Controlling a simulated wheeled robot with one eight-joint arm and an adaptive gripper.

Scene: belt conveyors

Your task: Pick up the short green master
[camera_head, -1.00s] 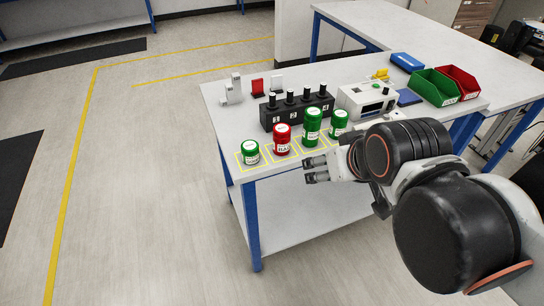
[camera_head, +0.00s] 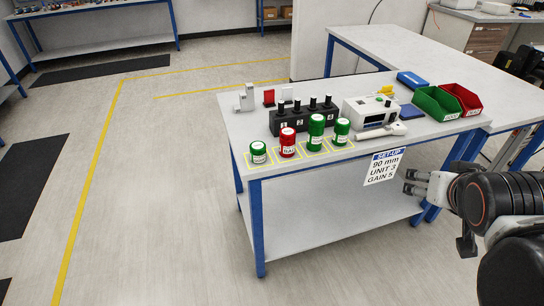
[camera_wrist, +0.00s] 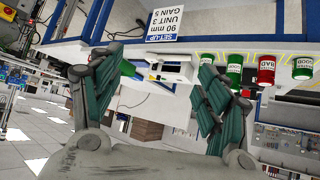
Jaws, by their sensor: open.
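The short green master (camera_head: 258,153) is a small green canister with a white label, upright at the left end of a row on the table's front edge. It also shows in the upside-down wrist view (camera_wrist: 302,66), at the right. Beside it stand a red canister (camera_head: 288,144), a tall green one (camera_head: 315,130) and a medium green one (camera_head: 341,131). My gripper (camera_head: 413,182) is right of the sign, in front of the table and well away from the canisters. Its fingers are spread and empty; they show in the wrist view (camera_wrist: 160,95).
A black numbered stand (camera_head: 291,123) is close behind the canisters, with a white device (camera_head: 366,112) to the right. Green (camera_head: 438,101) and red (camera_head: 463,96) bins sit further right. A set-up sign (camera_head: 384,167) hangs on the table's front. The floor left of the table is clear.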

